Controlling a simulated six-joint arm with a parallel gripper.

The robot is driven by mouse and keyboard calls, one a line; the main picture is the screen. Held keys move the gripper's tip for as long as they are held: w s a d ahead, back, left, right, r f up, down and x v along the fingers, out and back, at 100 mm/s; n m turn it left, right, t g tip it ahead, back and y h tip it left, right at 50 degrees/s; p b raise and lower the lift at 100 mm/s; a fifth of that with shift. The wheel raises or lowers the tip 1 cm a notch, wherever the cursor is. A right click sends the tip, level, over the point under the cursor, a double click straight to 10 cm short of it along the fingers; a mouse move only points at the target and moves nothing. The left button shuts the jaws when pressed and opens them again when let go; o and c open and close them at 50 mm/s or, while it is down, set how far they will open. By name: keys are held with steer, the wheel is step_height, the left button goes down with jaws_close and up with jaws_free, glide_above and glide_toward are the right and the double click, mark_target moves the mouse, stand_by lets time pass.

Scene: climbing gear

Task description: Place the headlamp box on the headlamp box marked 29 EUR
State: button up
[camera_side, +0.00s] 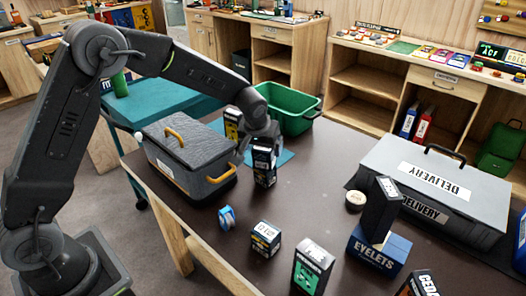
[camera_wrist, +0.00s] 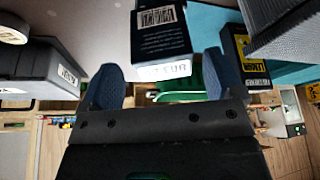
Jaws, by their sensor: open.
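A dark box (camera_side: 265,176) with white labels stands upright on the dark table, right of the grey cooler. I cannot tell whether it is one box or two stacked. My gripper (camera_side: 262,140) is just above it, pointing down. In the wrist view, a dark box with a barcode (camera_wrist: 160,35) and a price strip ending in EUR lies just beyond and between my gripper's spread fingers (camera_wrist: 160,78). The fingers look clear of its sides. The price number is not readable, and no box can be surely read as a headlamp box.
A yellow-and-black box (camera_side: 231,125) stands behind, near the grey cooler (camera_side: 180,155) and green bin (camera_side: 292,118). A DELIVERY case (camera_side: 440,190) stands right.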

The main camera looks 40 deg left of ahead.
steer(key=s+r+m, duration=0.1)
steer(key=s+r, duration=1.1)
steer(key=r, duration=0.4)
steer(key=s+m+t+h, duration=0.1)
steer(key=s+m, duration=0.2)
steer(key=s, duration=1.7)
steer(key=shift+s+d+m+h, duration=0.25)
steer(key=shift+d+m+h, duration=0.05)
steer(key=shift+d+h, duration=0.15)
